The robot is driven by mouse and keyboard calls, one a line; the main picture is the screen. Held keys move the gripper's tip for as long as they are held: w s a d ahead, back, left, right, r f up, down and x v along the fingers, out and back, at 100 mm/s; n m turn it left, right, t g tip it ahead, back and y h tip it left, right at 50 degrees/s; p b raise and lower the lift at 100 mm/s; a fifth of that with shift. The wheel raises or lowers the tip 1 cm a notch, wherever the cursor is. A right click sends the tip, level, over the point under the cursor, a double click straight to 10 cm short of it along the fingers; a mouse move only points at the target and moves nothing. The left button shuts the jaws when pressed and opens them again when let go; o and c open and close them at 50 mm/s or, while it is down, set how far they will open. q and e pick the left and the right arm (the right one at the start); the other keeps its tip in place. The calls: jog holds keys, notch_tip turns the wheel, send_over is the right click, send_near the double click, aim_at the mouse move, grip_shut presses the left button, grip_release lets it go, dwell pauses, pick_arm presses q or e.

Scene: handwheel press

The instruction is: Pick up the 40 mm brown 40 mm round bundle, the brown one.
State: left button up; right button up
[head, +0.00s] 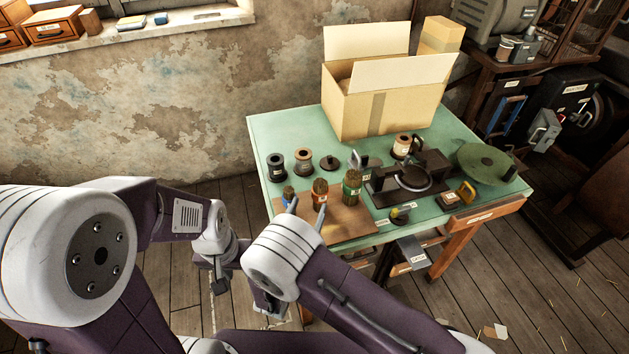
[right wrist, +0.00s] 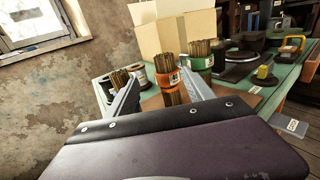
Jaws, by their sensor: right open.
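The brown bundle, with an orange-brown band, (head: 320,192) stands upright on the brown board on the table, between a blue-banded bundle (head: 288,194) and a green-banded bundle (head: 351,186). In the right wrist view the brown bundle (right wrist: 167,80) shows between the fingers of my right gripper (right wrist: 159,76). My right gripper (head: 308,206) is open and empty, its fingertips at the near side of the bundle; whether they reach around it I cannot tell. The left finger partly covers the blue-banded bundle (right wrist: 119,80). My left gripper (head: 220,282) hangs off the table's left side, its jaws unclear.
The green table (head: 262,135) carries a large open cardboard box (head: 360,110) at the back. Several dark spools (head: 303,160) stand behind the bundles. A dark press (head: 413,180) and a round green disc (head: 485,163) stand to the right. A wall closes off the left.

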aim_at(318, 192)
jog(key=shift+w+d+r+p, duration=0.2)
jog(key=shift+w+d, duration=0.25)
jog(key=shift+w, duration=0.15)
jog(key=shift+w+d+r+p, duration=0.15)
jog(key=shift+w+d+p, duration=0.05)
jog(key=shift+w+d, duration=0.3)
jog(key=shift+w+a+f, duration=0.1)
jog(key=shift+w+f, duration=0.15)
jog(key=shift+w, duration=0.4)
jog(key=x, duration=0.2)
jog(key=p+x, duration=0.1)
jog(key=x, duration=0.1)
jog(key=shift+s+d, duration=0.15)
jog(key=shift+d, duration=0.1)
jog(key=shift+w+d+f, duration=0.1)
jog(key=shift+w, duration=0.35)
jog(key=c, duration=0.3)
pick_arm(q)
jog(key=shift+s+d+r, duration=0.15)
jog(key=shift+s+r, duration=0.05)
jog(key=shift+r, duration=0.4)
jog(key=shift+s+d+r, duration=0.1)
jog(key=shift+s+r, duration=0.1)
jog(key=shift+r, duration=0.35)
pick_arm(e)
jog(key=c, duration=1)
